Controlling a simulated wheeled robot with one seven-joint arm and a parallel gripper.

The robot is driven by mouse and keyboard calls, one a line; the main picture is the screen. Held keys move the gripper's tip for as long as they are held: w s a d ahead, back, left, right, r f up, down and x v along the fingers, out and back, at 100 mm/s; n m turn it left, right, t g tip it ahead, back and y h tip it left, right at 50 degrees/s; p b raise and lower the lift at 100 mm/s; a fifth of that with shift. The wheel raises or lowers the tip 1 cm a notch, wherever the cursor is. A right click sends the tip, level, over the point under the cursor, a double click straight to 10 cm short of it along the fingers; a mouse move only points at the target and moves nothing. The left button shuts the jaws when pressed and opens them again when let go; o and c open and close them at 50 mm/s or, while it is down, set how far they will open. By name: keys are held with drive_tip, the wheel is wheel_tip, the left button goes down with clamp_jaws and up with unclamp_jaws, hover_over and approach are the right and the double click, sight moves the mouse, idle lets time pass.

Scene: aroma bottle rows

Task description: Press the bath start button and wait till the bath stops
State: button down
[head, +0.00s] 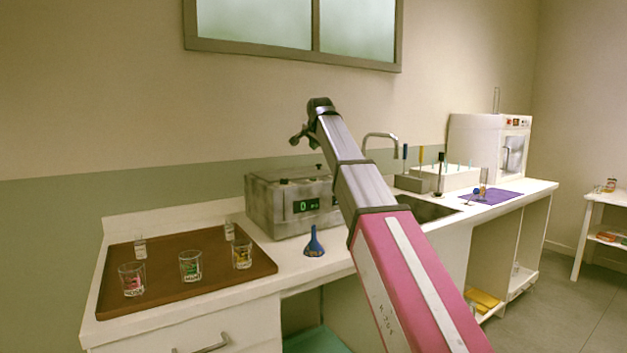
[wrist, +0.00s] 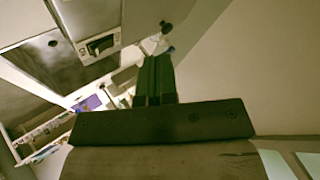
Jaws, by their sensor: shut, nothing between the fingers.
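The bath (head: 266,207) is a grey metal box on the white counter, with a dark lid knob (head: 318,167) on top. Its front display (head: 306,205) shows a green 0. I cannot make out a start button; my arm covers the right part of the front. My gripper (head: 297,139) is raised above and behind the bath's top, apart from it. In the wrist view my gripper (wrist: 158,60) is shut and empty. A grey box with a dark display (wrist: 101,45), likely the bath, lies left of and beyond the fingers there.
A brown tray (head: 188,287) with several glasses and small bottles lies left of the bath. A blue funnel (head: 313,243) stands in front of it. A sink (head: 428,208), a tap (head: 381,137), a purple mat (head: 489,197) and a white oven-like appliance (head: 478,143) lie to the right.

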drive_tip(key=shift+f, duration=0.1)
drive_tip(key=shift+f, duration=4.3)
drive_tip(key=shift+f, duration=0.15)
drive_tip(key=shift+f, duration=0.25)
drive_tip(key=shift+f, duration=0.35)
drive_tip(key=shift+r, duration=0.75)
drive_tip(key=shift+r, duration=0.15)
drive_tip(key=shift+r, duration=2.4)
